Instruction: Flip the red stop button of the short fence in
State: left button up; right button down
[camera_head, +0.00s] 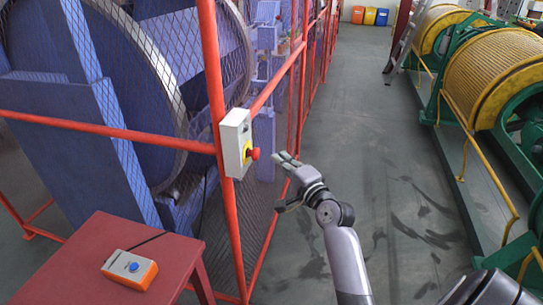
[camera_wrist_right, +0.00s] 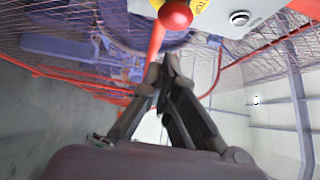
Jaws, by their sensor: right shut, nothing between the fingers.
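The red stop button (camera_head: 253,154) sticks out from the yellow plate on a white control box (camera_head: 234,142), which is fixed to the red fence post. My right gripper (camera_head: 281,158) is to the right of the button in the head view, with its fingers pointing toward it and a small gap between. In the right wrist view the button (camera_wrist_right: 175,14) is at the top centre, just beyond the fingertips. The right gripper (camera_wrist_right: 162,70) is shut and empty there. My left gripper is not in view.
A red table (camera_head: 90,250) holds an orange and white box with a blue button (camera_head: 131,268) at lower left. Red mesh fence (camera_head: 212,70) encloses blue machinery. The grey floor aisle (camera_head: 350,90) is open, with green machines and yellow reels (camera_head: 495,75) at right.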

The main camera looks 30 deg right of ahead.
aim_at(254, 154)
jog(key=shift+w+a+p, duration=0.3)
jog(key=shift+w+a, duration=0.75)
jog(key=shift+a, duration=0.05)
